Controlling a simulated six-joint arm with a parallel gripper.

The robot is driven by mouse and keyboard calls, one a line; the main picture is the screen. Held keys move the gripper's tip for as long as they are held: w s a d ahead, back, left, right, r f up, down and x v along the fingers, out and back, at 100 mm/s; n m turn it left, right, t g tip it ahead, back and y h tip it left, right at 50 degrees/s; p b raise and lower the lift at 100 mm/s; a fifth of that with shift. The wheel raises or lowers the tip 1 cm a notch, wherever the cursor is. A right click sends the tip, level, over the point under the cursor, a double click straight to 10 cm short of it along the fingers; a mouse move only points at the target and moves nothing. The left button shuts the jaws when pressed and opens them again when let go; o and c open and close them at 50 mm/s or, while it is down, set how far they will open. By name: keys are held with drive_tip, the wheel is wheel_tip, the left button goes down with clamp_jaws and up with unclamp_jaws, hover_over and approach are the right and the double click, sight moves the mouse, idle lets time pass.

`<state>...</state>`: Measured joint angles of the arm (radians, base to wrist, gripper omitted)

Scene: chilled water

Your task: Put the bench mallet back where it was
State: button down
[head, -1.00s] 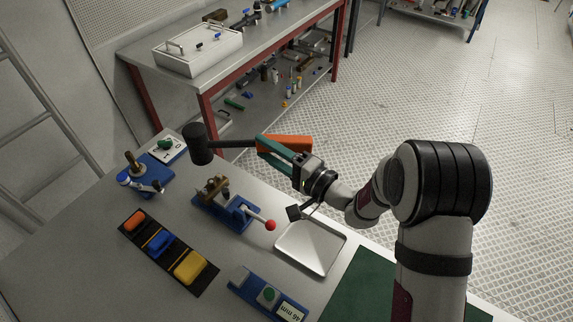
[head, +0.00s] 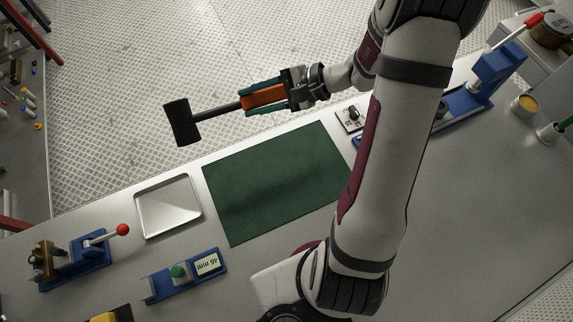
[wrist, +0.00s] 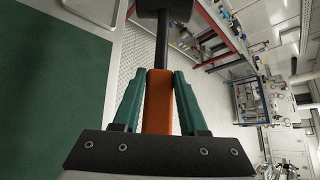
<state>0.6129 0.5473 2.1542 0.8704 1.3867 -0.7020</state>
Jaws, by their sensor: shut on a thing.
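The bench mallet has a black head (head: 181,122), a dark shaft and an orange handle (head: 264,96). My gripper (head: 262,98), with green fingers, is shut on the orange handle. The mallet is held in the air beyond the bench's far edge, its head pointing left in the head view. In the wrist view the orange handle (wrist: 158,100) lies between the two green fingers (wrist: 158,95), and the head (wrist: 165,8) is cut off at the top edge. The green mat (head: 275,185) on the bench is bare.
A metal tray (head: 168,206) lies empty left of the mat. A blue gauge block reading 46 mm (head: 185,277) and a blue clamp with a red-knobbed lever (head: 75,258) stand on the bench. A dial box (head: 351,117) and a blue fixture (head: 485,85) are at right.

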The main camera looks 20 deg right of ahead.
drive_tip(key=s+d+f+m+t+h, duration=0.1)
drive_tip(key=s+d+f+m+h, duration=0.1)
drive_tip(key=s+d+m, duration=0.75)
drive_tip(key=s+d+f+m+h, duration=0.1)
drive_tip(key=s+d+m, duration=0.35)
drive_tip(key=s, duration=0.95)
drive_tip(key=n, duration=0.2)
hover_over(319, 174)
wheel_tip(319, 174, down, 7)
drive_tip(key=shift+f, duration=2.2)
drive_tip(key=shift+c, duration=2.2)
unclamp_jaws()
